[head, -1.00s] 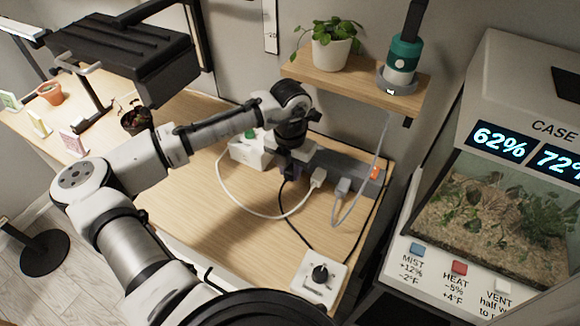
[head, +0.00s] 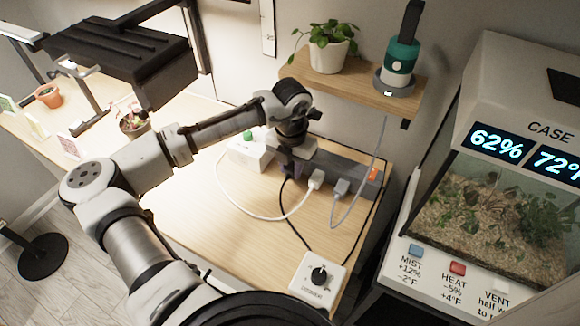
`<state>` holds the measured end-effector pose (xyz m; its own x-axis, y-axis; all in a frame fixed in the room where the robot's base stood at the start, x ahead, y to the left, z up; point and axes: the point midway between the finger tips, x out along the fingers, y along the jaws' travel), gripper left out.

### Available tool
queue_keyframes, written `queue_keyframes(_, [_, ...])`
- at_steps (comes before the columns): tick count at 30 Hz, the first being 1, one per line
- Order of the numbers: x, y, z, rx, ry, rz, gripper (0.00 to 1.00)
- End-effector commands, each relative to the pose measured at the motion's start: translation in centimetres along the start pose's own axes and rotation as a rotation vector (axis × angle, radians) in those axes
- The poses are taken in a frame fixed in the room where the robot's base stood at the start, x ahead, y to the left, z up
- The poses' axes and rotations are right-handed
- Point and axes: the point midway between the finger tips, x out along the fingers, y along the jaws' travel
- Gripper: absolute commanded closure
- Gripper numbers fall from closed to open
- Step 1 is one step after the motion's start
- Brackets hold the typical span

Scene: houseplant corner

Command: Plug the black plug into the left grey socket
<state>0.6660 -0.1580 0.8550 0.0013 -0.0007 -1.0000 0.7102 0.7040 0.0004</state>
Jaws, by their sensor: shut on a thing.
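The grey power strip (head: 345,171) lies at the back of the wooden desk, under the shelf. A white plug (head: 316,179) and a grey plug (head: 341,187) sit at its front side. My gripper (head: 291,168) is at the strip's left end, pointing down, shut on the black plug. The plug is mostly hidden by the fingers. Its black cable (head: 282,207) runs down from there across the desk. The left grey socket is hidden behind my gripper, so I cannot tell whether the plug is in it or only close to it.
A white box with a green button (head: 247,136) stands left of my gripper. A white cable (head: 250,213) loops in front. A white dial box (head: 318,276) sits at the desk's front right. The shelf (head: 350,82) hangs above.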

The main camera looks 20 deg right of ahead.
Motion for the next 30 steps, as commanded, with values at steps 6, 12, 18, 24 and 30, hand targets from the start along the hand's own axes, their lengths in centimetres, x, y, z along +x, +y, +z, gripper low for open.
queue_keyframes(6, [0.0, 0.0, 0.0, 0.000, 0.000, 0.000, 0.65])
queue_keyframes(12, [0.0, 0.0, 0.0, 0.000, 0.000, 0.000, 0.50])
queue_keyframes(18, [0.0, 0.0, 0.0, 0.001, 0.000, 0.000, 0.50])
queue_keyframes(24, [0.0, 0.0, -0.3, 0.000, 0.000, 0.000, 0.50])
queue_keyframes(30, [0.3, 0.1, -1.5, 0.002, 0.001, 0.006, 0.50])
